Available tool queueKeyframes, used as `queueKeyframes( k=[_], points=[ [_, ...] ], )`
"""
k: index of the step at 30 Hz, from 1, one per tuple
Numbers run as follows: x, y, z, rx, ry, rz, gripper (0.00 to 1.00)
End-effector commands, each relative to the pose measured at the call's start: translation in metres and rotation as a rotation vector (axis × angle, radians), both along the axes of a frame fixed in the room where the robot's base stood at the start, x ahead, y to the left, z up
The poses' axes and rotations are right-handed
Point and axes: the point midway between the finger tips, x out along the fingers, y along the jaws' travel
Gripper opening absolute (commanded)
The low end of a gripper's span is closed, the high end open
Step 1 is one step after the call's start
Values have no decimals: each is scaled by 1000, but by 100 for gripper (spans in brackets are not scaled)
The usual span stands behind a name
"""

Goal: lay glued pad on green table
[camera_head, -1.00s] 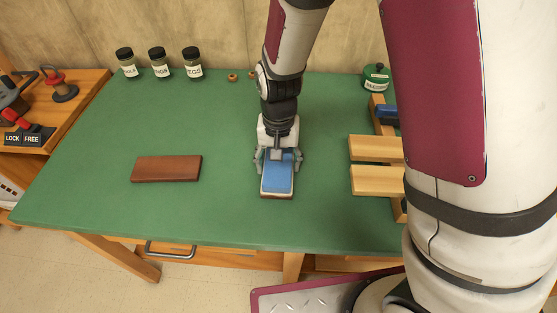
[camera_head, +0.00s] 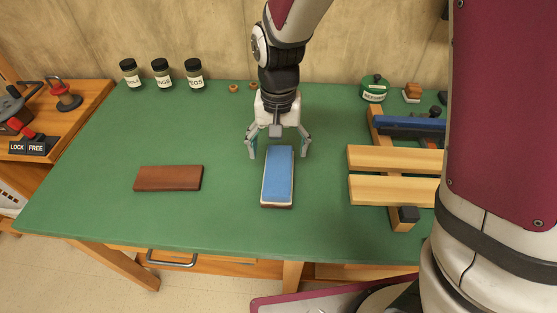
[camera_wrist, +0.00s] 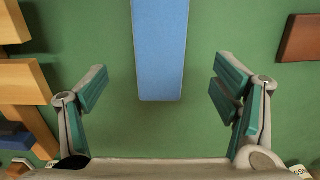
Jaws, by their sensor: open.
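The glued pad (camera_head: 277,177) is a long block with a blue top, a pale layer under it and a brown bottom edge. It lies flat on the green table (camera_head: 225,215), near the middle. In the wrist view the blue pad (camera_wrist: 160,50) shows between the fingers, with clear green on both sides. My gripper (camera_head: 278,152) is open and empty, at the far end of the pad, its fingers wide apart on either side. It also shows open in the wrist view (camera_wrist: 160,92). The fingers do not touch the pad.
A brown wooden block (camera_head: 168,178) lies to the left. A wooden clamp frame (camera_head: 385,158) with pale slats stands to the right. Several labelled jars (camera_head: 162,74) and a green tin (camera_head: 374,88) stand at the back. The table front is clear.

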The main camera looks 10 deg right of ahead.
Motion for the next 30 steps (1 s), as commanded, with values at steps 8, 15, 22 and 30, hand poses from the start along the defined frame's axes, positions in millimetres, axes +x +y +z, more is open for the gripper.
queueKeyframes(
  k=[8, 15, 22, 30],
  points=[
    [0, 0, 30, -1, 0, 1, 81],
    [-1, -2, 36, 3, -3, 1, 81],
    [-28, -34, 87, 37, -48, 27, 81],
    [-100, -88, 150, 55, -139, 94, 81]
  ],
)
